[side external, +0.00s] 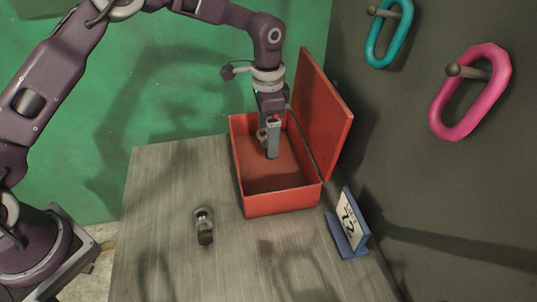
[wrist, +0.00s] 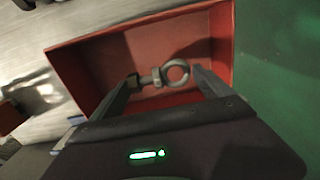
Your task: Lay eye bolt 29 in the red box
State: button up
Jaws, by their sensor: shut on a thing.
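The red box (side external: 282,203) stands open on the table, its lid (side external: 322,110) raised on the right side. My gripper (side external: 271,150) points down inside the box, toward its back end. It is shut on an eye bolt (wrist: 157,77), which lies between the fingertips (wrist: 165,75) in the wrist view, above or at the box floor; I cannot tell whether it touches. In the side view this held eye bolt (side external: 262,136) is mostly hidden by the gripper. No number is readable on it. A second eye bolt (side external: 204,224) lies on the table left of the box.
A small blue stand with a white card (side external: 347,225) is right of the box near the wall; its marking is unclear. Teal (side external: 389,38) and pink (side external: 470,92) links hang on wall pegs. The table (side external: 165,190) left of the box is mostly clear.

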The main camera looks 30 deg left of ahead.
notch_tip(320, 180, down, 5)
jog(key=shift+f, duration=0.15)
jog(key=o, duration=1.3)
jog(key=shift+f, duration=0.15)
jog(key=shift+c, duration=0.2)
notch_tip(320, 180, up, 13)
jog(key=shift+f, duration=0.15)
jog(key=s+a+r+n+t, duration=0.1)
jog(key=s+a+r, duration=0.2)
jog(key=s+r, duration=0.35)
jog(key=s+a+r+n+t, duration=0.1)
jog(key=s+a+r+n, duration=0.15)
jog(key=s+r, duration=0.4)
jog(key=s+a+n+t, duration=0.1)
jog(key=s+a+n, duration=0.1)
jog(key=s, duration=0.8)
jog(key=s+a+n+t, duration=0.2)
jog(key=s+a+n, duration=0.1)
jog(key=s, duration=0.7)
jog(key=shift+f+t, duration=0.2)
jog(key=shift+t, duration=0.1)
